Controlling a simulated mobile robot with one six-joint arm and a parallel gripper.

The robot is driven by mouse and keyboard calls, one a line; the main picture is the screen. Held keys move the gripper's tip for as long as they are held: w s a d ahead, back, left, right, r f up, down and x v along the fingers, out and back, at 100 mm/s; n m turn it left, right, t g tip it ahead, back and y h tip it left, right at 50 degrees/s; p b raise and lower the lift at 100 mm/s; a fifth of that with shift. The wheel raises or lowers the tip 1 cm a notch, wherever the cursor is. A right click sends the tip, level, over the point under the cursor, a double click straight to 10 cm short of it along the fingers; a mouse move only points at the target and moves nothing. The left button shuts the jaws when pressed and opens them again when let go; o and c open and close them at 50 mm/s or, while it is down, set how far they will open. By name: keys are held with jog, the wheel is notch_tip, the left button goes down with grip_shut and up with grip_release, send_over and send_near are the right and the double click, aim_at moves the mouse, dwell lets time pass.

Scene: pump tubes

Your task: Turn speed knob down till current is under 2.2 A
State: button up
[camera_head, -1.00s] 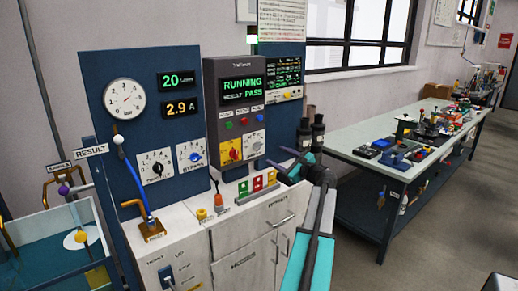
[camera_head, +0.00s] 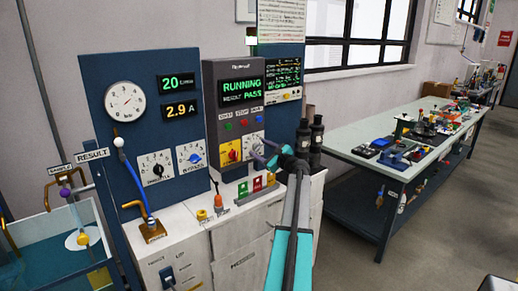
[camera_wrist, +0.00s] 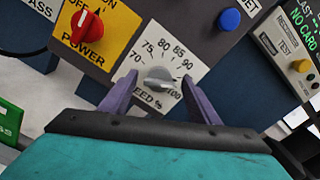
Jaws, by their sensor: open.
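The speed knob (camera_wrist: 159,78) is grey-white, on a white dial plate marked from 70 to 100 in the wrist view. My gripper (camera_wrist: 159,84) is open, with its purple fingers on either side of the knob. I cannot tell if they touch it, and the knob's setting is unclear. In the head view my gripper (camera_head: 268,153) is at the control box and partly covers the speed dial plate (camera_head: 251,139). The current display (camera_head: 182,111) reads 2.9 A in yellow.
The red power knob (camera_wrist: 87,25) on its yellow plate is left of the speed dial. A blue button (camera_wrist: 229,19) is above right. A cluttered workbench (camera_head: 345,146) is at the right.

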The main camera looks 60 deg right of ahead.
jog(key=shift+w+d, duration=0.15)
jog(key=shift+w, duration=0.35)
jog(key=shift+c, duration=0.2)
jog(key=c, duration=1)
jog(key=shift+f+n+b, duration=0.1)
jog(key=shift+n+b, duration=0.5)
jog(key=shift+b, duration=0.45)
jog(key=n+b, duration=0.2)
jog(key=b, duration=0.2)
jog(key=shift+f+n, duration=0.1)
jog(key=shift+n, duration=0.2)
jog(key=n+b, duration=0.2)
jog(key=shift+b, duration=0.3)
jog(key=shift+r, duration=0.25)
